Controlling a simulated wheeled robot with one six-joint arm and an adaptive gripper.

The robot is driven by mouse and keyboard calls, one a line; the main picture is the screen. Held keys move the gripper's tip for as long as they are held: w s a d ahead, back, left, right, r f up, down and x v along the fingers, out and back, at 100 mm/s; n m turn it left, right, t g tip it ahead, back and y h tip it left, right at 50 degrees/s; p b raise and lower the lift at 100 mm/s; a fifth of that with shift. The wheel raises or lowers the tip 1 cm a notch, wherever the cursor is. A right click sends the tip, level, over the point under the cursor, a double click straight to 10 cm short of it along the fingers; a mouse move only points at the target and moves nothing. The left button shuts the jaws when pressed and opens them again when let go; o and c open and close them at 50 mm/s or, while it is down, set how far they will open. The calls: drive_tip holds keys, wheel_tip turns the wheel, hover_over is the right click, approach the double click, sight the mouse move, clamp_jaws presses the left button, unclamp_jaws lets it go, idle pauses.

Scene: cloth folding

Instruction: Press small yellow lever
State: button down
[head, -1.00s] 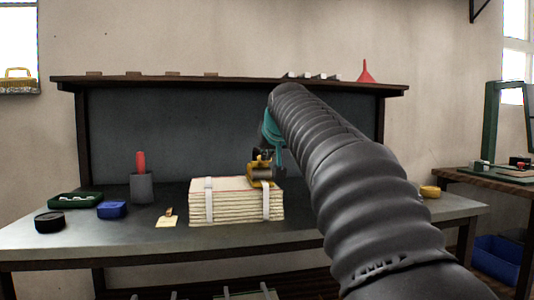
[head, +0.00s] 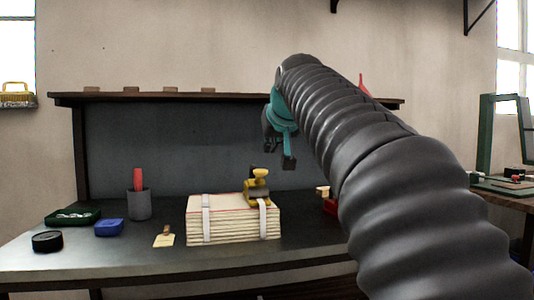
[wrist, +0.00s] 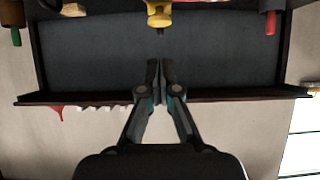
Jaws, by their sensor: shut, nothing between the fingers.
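A small yellow tool with a lever (head: 257,187) sits on the right part of a strapped, cream-coloured stack (head: 232,222) on the workbench. Its yellow lever part shows at the top edge of the upside-down wrist view (wrist: 159,14), partly cut off. My gripper (head: 279,158) is up in the air, above and a little right of the yellow tool in the head view, apart from it. In the wrist view its two fingers (wrist: 160,68) are close together and empty, against the dark back panel. Whether the lever is pressed down I cannot tell.
A grey cup with a red-handled item (head: 139,200), a blue box (head: 109,228), a black round tin (head: 47,242) and a green tray (head: 73,217) stand at the left of the workbench (head: 110,268). A shelf (head: 220,97) runs behind. A red object (head: 329,205) is right of the stack.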

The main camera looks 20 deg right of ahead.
drive_tip(key=shift+v, duration=1)
idle(0.6)
drive_tip(key=s+a+f+g, duration=0.2)
drive_tip(key=s+f, duration=0.7)
drive_tip(key=f, duration=0.4)
drive_tip(key=s+a+f+n+g+y, duration=0.1)
drive_tip(key=s+a+f+g, duration=0.1)
drive_tip(key=s+f, duration=0.7)
drive_tip(key=s+a+f+g, duration=0.2)
drive_tip(key=s+f, duration=0.7)
drive_tip(key=f, duration=1)
drive_tip(key=shift+a, duration=1.2)
drive_tip(key=shift+f, duration=0.1)
